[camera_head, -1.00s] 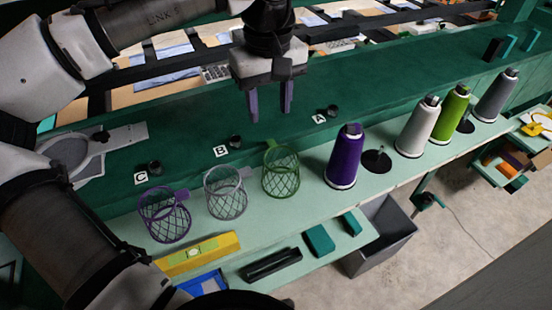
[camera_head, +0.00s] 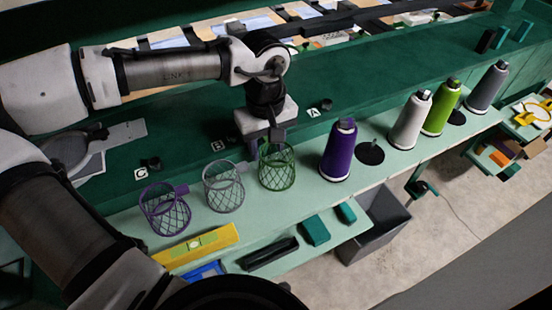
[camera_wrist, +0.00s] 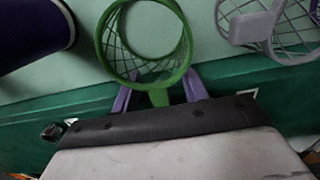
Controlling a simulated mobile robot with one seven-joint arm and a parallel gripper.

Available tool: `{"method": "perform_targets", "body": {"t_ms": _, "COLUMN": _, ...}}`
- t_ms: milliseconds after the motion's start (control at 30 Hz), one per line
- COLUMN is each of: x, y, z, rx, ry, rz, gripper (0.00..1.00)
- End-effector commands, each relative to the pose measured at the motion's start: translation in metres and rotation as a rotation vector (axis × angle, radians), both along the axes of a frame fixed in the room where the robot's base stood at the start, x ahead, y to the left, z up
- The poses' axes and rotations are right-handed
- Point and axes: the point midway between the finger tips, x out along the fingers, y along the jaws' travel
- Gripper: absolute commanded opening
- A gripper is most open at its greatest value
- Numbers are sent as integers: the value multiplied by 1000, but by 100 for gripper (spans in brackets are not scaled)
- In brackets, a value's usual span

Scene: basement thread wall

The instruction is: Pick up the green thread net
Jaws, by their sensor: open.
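The green thread net (camera_head: 277,170) is an open mesh cylinder standing on the pale green shelf, right of the grey net. In the wrist view the green net (camera_wrist: 145,45) shows from above, with its rim tab pointing toward my gripper. My gripper (camera_wrist: 156,92) is open, with one purple finger on each side of the tab. I cannot tell whether the fingers touch it. In the head view my gripper (camera_head: 262,148) is right behind the green net, and its fingers are mostly hidden by the net.
The grey net (camera_head: 223,188) and purple net (camera_head: 164,210) stand to the left. A purple thread cone (camera_head: 338,152) stands close on the right, with white, green and grey cones beyond. A yellow level (camera_head: 197,247) lies in front. The dark green ledge (camera_head: 350,110) runs behind.

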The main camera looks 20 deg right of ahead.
Motion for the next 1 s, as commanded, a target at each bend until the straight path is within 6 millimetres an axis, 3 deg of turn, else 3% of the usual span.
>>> {"method": "perform_targets", "body": {"t_ms": 167, "x": 0, "y": 0, "z": 0, "rx": 0, "ry": 0, "rz": 0, "gripper": 41}}
{"method": "perform_targets", "body": {"t_ms": 500, "x": 0, "y": 0, "z": 0, "rx": 0, "ry": 0, "rz": 0, "gripper": 0}}
{"method": "perform_targets", "body": {"t_ms": 1000, "x": 0, "y": 0, "z": 12, "rx": -2, "ry": 0, "rz": 2, "gripper": 0}}
